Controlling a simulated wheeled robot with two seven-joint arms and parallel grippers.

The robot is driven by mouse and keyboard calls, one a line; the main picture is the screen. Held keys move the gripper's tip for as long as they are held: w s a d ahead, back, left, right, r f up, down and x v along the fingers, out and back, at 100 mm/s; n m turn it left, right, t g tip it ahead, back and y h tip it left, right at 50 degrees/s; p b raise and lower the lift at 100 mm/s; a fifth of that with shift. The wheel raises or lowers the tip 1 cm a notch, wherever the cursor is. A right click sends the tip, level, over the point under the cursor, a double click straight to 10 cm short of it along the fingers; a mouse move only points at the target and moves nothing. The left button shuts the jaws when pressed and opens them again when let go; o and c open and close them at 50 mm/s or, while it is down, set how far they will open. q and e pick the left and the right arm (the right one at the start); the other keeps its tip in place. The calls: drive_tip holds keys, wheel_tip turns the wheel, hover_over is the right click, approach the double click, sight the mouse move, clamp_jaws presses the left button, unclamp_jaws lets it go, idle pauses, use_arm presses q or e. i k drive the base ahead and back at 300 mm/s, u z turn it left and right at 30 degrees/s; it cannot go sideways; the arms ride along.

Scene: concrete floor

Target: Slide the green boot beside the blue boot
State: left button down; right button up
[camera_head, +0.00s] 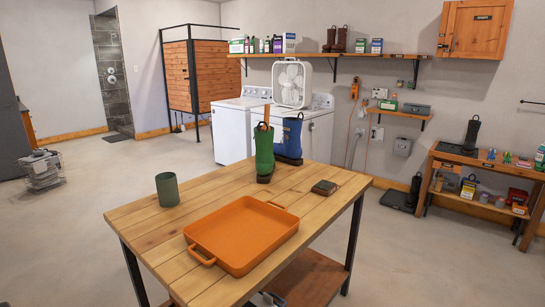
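The green boot (264,152) stands upright near the far edge of the wooden table (150,222). The blue boot (292,138) stands upright just behind it and to its right, close to the table's far edge. The green boot covers part of the blue boot's left side in this view. I cannot tell whether the two boots touch. Neither of my grippers shows in the head view.
On the table are an orange tray (241,236) with handles, a dark green cup (167,189) at left, and a small brown box (325,187) at right. Bare wood lies left of the boots. Washing machines (235,128) stand behind the table.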

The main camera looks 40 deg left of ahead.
sight(265, 158)
drive_tip(key=i, duration=1.95)
